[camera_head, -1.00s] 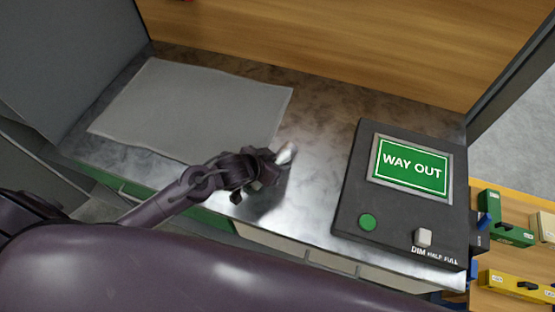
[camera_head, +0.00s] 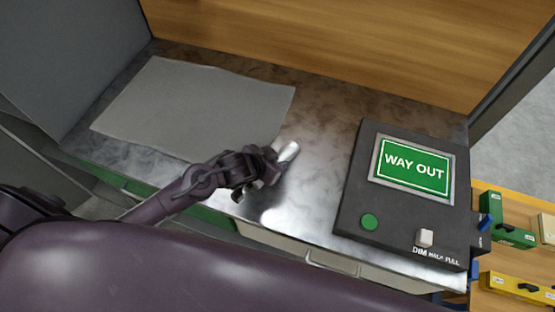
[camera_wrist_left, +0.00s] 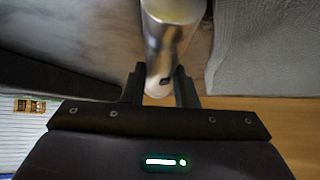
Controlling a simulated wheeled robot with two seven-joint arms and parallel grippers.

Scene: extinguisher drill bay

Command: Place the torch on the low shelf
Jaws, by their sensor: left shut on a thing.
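The torch is a silver metal cylinder. In the head view its bright end (camera_head: 289,151) sticks out of my left gripper (camera_head: 268,168), over the metal counter. In the left wrist view the torch (camera_wrist_left: 170,38) runs up from between the two dark fingers of the left gripper (camera_wrist_left: 160,88), which is shut on it. A small dark mark shows near its lower end. I cannot tell whether the torch touches the counter. My right gripper is not in view. No low shelf can be clearly made out.
A grey mat (camera_head: 185,105) lies on the left of the counter (camera_head: 310,185). A dark box with a green WAY OUT sign (camera_head: 413,166) stands at the right. Green and yellow blocks (camera_head: 515,285) are beyond it. A wooden panel (camera_head: 330,45) closes the back.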

